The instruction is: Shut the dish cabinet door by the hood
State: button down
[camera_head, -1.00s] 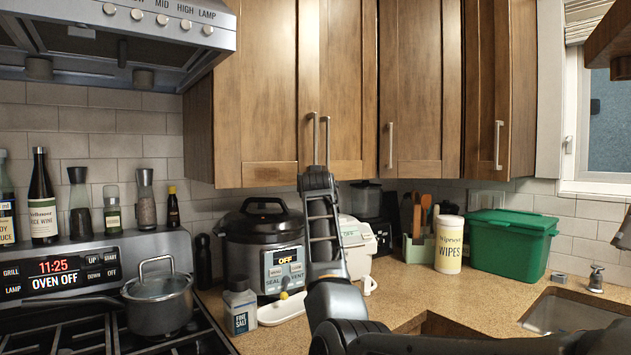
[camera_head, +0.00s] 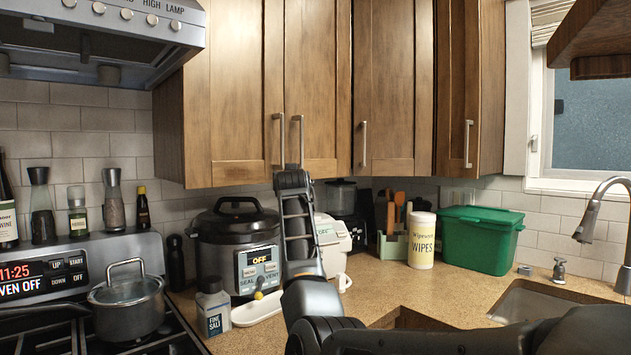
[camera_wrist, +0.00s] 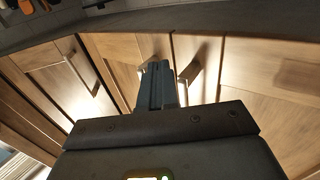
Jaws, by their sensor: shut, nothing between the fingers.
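The dish cabinet by the hood is a brown wooden upper cabinet. Its left door (camera_head: 236,120) looks flush with the right door (camera_head: 318,90), with no clear gap between them. Their silver handles, left (camera_head: 276,140) and right (camera_head: 300,140), hang side by side at one height. In the head view my arm rises in front of the pair and hides the gripper's fingertips. In the wrist view, which looks upside down, my gripper (camera_wrist: 157,85) is shut and empty, pointing at the doors between the two handles. I cannot tell whether it touches a door.
The range hood (camera_head: 100,40) is left of the cabinet. A pressure cooker (camera_head: 238,245), salt bottle (camera_head: 214,312), wipes tub (camera_head: 422,240) and green box (camera_head: 480,240) stand on the counter below. A pot (camera_head: 128,305) is on the stove. A faucet (camera_head: 600,205) stands at the right.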

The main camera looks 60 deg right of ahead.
jog(key=s+a+b, duration=0.2)
jog(key=s+a, duration=0.1)
jog(key=s, duration=0.6)
jog(key=shift+s+a, duration=0.25)
jog(key=shift+s, duration=0.15)
